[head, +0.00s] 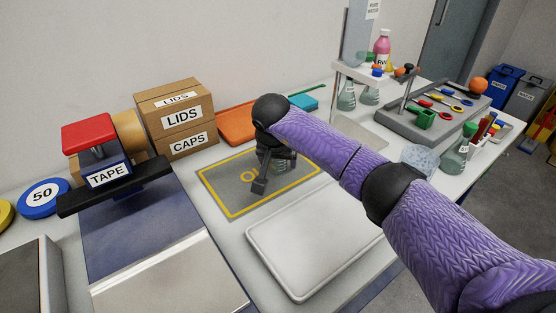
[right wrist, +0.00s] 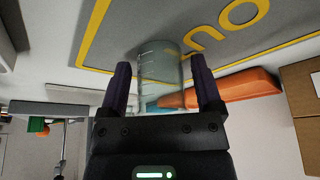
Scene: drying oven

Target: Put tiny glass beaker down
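The tiny glass beaker (right wrist: 160,75) is clear, with pale graduation marks. In the head view the beaker (head: 287,161) shows partly behind my right gripper, over the grey mat with a yellow border (head: 233,207). My right gripper (head: 262,186) reaches down at the mat. In the right wrist view its two fingers (right wrist: 160,80) stand on either side of the beaker, with a narrow gap visible at each side. The beaker appears upright with its base at the mat; the exact contact is hard to see. My left gripper is out of view.
A pale tray (head: 315,240) lies in front of the mat. Cardboard boxes (head: 178,118) and an orange tray (head: 236,125) stand behind it. Flasks and a tool tray (head: 430,130) are at the right.

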